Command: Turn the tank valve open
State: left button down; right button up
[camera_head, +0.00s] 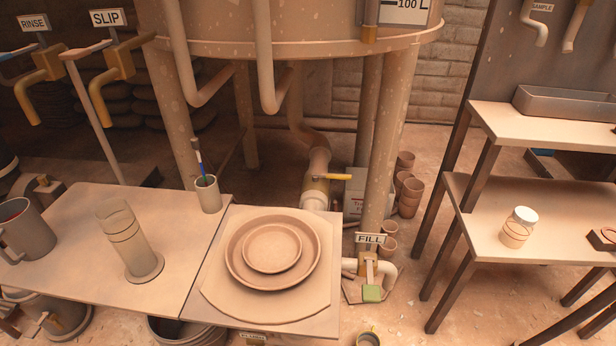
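The large tan tank (290,48) stands on thick legs at the top centre. Below it a pipe runs down to a valve body (315,186) with a yellow lever handle (333,177). The lever points to the right, roughly level in the picture and across the pipe. A pale box with a sign (357,203) stands just behind the lever's end; its lettering is too small to read. Neither of my grippers is in view.
A table in front holds a tan plate (234,256), a brush cup (208,194), a glass cylinder (129,241) and a mug (25,230). A FILL sign (370,239) marks a low fitting.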

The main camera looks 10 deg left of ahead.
aim_at(332, 176)
jog(key=i+l, duration=0.15)
jog(key=l, duration=0.25)
jog(key=i+l, duration=0.1)
jog(key=l, duration=0.35)
jog(key=i+l, duration=0.15)
jog(key=l, duration=0.25)
jog(key=i+l, duration=0.1)
jog(key=l, duration=0.3)
jog(key=i+l+z, duration=0.1)
jog(key=l, duration=0.3)
jog(key=i, duration=0.05)
